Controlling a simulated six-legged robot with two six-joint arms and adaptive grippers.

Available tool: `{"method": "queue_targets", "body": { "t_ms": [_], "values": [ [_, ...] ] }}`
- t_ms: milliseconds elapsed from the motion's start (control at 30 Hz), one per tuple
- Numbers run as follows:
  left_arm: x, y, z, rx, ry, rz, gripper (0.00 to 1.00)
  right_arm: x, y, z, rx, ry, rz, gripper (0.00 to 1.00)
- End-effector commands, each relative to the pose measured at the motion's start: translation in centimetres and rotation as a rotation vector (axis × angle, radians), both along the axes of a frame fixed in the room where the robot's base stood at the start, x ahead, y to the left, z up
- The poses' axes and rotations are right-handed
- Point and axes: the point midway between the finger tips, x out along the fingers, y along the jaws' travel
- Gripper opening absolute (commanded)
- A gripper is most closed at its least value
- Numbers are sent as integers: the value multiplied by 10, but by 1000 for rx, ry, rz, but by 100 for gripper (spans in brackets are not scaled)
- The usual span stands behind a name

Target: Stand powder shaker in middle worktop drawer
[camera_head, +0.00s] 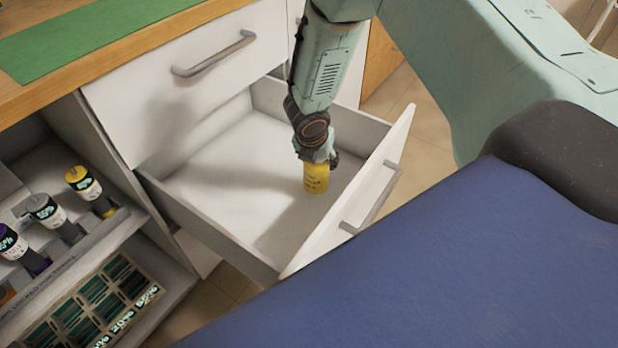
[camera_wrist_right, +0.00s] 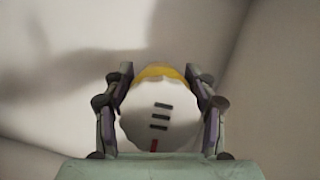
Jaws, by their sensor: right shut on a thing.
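The powder shaker (camera_head: 316,179) is a small yellow cylinder, upright inside the open white middle drawer (camera_head: 225,180). My right gripper (camera_head: 317,158) comes down from above and is shut on its top. In the right wrist view the shaker (camera_wrist_right: 158,122) shows a white round end with dark slots and a yellow edge, between the two fingers of my gripper (camera_wrist_right: 159,105). The shaker is near the drawer's front right part. I cannot tell whether its base touches the drawer floor. My left gripper is not in view.
The drawer is otherwise empty, with free floor to the left. A closed white drawer with a grey handle (camera_head: 214,55) is above it. At left, a shelf (camera_head: 120,222) holds several bottles, one with a yellow cap (camera_head: 83,182). A blue padded surface (camera_head: 450,270) is in front.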

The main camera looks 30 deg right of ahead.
Motion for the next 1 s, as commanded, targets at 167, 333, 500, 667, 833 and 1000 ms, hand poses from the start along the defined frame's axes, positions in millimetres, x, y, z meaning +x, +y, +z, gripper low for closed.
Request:
{"method": "queue_targets", "body": {
  "t_ms": [167,333,500,667,833,1000],
  "values": [
    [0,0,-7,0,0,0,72,1,0,-13,-1,-1,-1,19],
    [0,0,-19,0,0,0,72,0,0,-35,-1,0,0,19],
    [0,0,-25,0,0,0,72,0,0,-48,-1,-2,-2,19],
    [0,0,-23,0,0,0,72,0,0,-46,-1,-2,-2,19],
    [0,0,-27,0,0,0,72,0,0,-50,-1,-2,-2,19],
    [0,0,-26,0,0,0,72,0,0,-50,0,-1,-2,68]
  ]
}}
